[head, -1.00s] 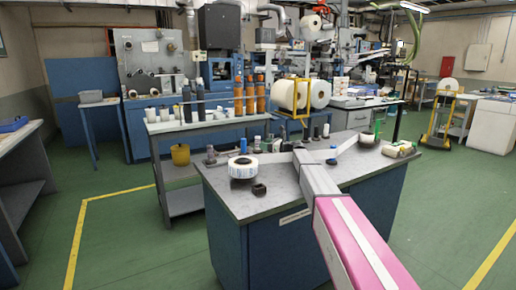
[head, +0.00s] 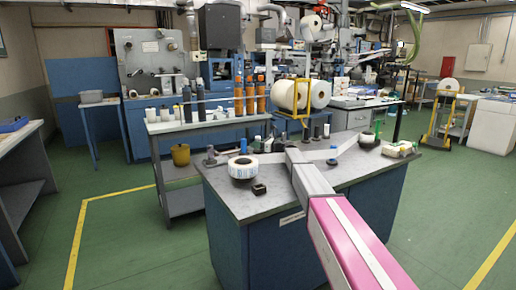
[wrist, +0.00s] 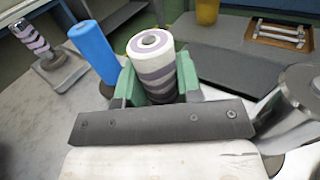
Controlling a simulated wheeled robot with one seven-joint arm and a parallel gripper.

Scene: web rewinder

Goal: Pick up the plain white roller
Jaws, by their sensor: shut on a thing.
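In the wrist view, my gripper (wrist: 158,82) has green fingers closed on both sides of an upright roller (wrist: 155,70). This roller is white with grey-purple bands around it, so it does not look plain white. Its lower end is hidden by the fingers and the dark gripper bar. A blue roller (wrist: 92,50) stands close to its left. In the head view, my gripper's end is over the back part of the grey-topped bench (head: 225,189), and its fingers are hard to make out. I cannot pick out a plain white roller for sure.
Another banded roller (wrist: 34,40) stands on a grey base at the far left of the wrist view. A shiny metal cylinder (wrist: 290,105) is close on the right. On the bench, a white label roll (head: 243,165) and a small dark block (head: 259,189) sit near the front.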

